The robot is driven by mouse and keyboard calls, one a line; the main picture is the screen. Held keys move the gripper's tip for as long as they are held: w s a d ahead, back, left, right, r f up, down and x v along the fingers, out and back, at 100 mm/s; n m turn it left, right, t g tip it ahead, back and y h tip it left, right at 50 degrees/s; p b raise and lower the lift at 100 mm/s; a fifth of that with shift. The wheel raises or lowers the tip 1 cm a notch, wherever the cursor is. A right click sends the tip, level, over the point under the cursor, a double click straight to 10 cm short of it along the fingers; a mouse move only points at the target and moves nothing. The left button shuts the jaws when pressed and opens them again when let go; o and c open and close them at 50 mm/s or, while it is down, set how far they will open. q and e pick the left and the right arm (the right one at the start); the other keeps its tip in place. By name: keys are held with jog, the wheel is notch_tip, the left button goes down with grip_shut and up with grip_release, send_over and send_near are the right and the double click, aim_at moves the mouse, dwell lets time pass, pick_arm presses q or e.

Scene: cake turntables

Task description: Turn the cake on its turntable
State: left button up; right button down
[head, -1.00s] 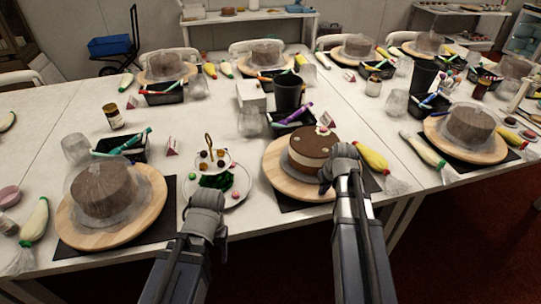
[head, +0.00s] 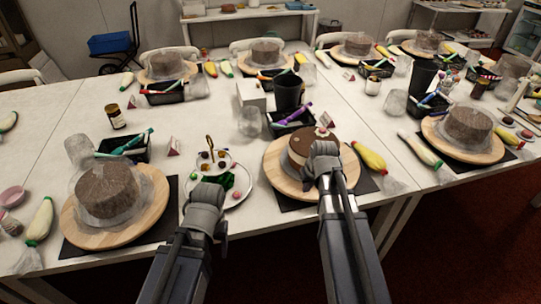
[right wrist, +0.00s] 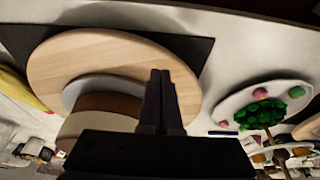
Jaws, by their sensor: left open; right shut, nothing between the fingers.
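The layered cake (head: 299,150), with a dark top, pale middle and small toppings, stands on a round wooden turntable (head: 283,180) right of centre. It also shows in the right wrist view (right wrist: 88,122), beside bare board (right wrist: 75,55). My right gripper (head: 322,158) is shut and empty at the near right side of the cake, hiding part of it and of the board. Its closed fingers (right wrist: 160,85) overlap the board in the wrist view; I cannot tell whether they touch it. My left gripper (head: 208,193) is open, near the tiered stand, its fingertips mostly hidden.
A tiered sweets stand (head: 228,192) is left of the turntable. A yellow piping bag (head: 369,157) lies close on its right. A black tool tray (head: 290,125) and dark cup (head: 289,95) stand behind. Another cake on a board (head: 108,240) stands at left.

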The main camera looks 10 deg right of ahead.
aim_at(294, 190)
jog(key=shift+w+a, duration=2.15)
jog(key=shift+w, duration=0.2)
jog(key=shift+s, duration=0.1)
jog(key=shift+f, duration=0.2)
jog(key=shift+f+b, duration=1.3)
jog(key=shift+b, duration=0.25)
jog(key=shift+r, duration=0.15)
jog(key=shift+s+d, duration=0.5)
jog(key=shift+d, duration=0.1)
